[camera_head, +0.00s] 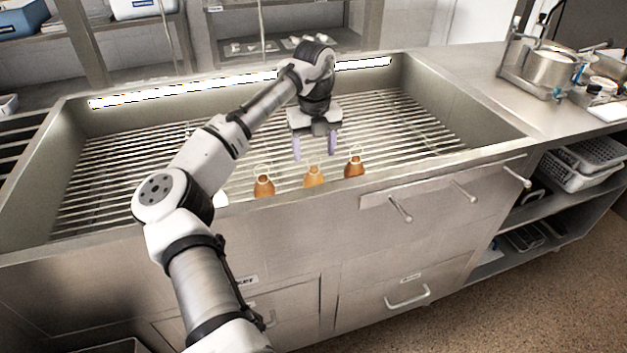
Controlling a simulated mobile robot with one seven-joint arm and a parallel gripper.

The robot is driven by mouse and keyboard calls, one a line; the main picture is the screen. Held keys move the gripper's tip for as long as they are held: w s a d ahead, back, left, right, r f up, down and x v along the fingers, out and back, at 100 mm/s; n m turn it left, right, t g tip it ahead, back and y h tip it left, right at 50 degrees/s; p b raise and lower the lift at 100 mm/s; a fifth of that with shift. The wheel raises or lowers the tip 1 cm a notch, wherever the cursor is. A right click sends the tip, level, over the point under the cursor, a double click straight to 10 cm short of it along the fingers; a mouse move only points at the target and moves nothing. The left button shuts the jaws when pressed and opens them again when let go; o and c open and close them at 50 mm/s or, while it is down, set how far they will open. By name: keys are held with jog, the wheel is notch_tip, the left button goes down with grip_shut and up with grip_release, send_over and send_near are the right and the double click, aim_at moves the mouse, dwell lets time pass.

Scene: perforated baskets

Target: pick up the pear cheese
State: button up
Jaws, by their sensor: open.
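Three small pear-shaped cheeses with string loops on top stand in a row at the near edge of the slatted metal basin. The left one (264,187) is orange-brown, the middle one (314,177) is lighter orange, and the right one (354,166) is darker brown. The basin's front wall hides their lower parts. A small white thing (220,199) shows left of them, partly behind my arm. My gripper (314,157) points down with its two fingers apart and empty. In the picture it is just above and behind the middle cheese; whether it touches the loop I cannot tell.
The basin's raised metal rim (480,143) surrounds the slats. The slatted floor (400,125) is clear to the right and behind. Pots (550,68) stand on the counter at right. Shelves with boxes (22,18) are behind. Handles stick out in front.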

jog(key=shift+w+f+p, duration=0.2)
jog(key=shift+f+p, duration=0.15)
jog(key=shift+f, duration=2.7)
jog(key=shift+c, duration=0.4)
jog(key=c, duration=1)
jog(key=shift+r, duration=0.1)
notch_tip(320, 180, up, 10)
jog(key=shift+f+b, duration=0.1)
jog(key=shift+b, duration=0.2)
